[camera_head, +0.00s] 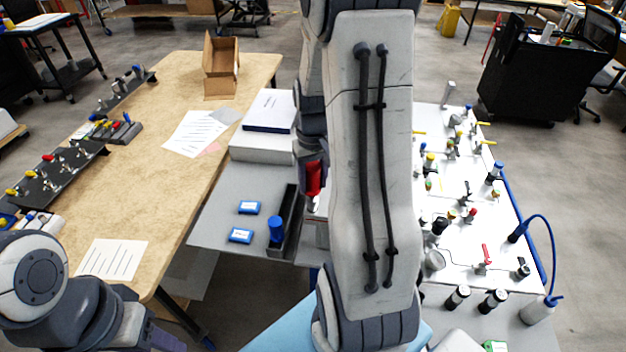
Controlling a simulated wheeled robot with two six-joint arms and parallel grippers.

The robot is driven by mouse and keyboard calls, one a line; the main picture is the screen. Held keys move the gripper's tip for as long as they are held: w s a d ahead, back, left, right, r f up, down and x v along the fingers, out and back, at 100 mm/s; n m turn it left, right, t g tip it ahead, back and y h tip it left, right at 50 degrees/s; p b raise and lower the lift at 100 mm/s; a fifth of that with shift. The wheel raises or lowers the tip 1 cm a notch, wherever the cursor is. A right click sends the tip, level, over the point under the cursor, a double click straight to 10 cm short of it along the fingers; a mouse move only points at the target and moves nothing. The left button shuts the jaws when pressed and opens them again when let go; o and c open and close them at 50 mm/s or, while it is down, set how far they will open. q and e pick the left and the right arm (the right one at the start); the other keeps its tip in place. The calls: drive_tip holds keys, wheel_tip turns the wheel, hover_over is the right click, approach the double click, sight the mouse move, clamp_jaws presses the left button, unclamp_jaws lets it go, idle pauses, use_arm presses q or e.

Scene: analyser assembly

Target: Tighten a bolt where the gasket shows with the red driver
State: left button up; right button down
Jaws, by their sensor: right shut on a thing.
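My right arm crosses the middle of the view, and its forearm hides much of the bench behind it. My right gripper (311,165) is partly hidden at the forearm's left edge, shut on the red driver (314,179), of which only a red part shows. Below it is a grey surface with a black tray (289,215). The white panel (456,206) at the right carries several fittings with red, yellow and black parts. They are too small to tell which is a bolt with gasket showing. My left arm is at the lower left; its gripper is out of view.
A white box (263,140) lies behind. The wooden table (165,175) holds papers and racks. A blue-hosed bottle (537,311) stands at the right.

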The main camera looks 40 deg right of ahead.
drive_tip(key=shift+f+b, duration=0.6)
drive_tip(key=shift+f, duration=0.25)
drive_tip(key=c, duration=0.9)
unclamp_jaws()
clamp_jaws()
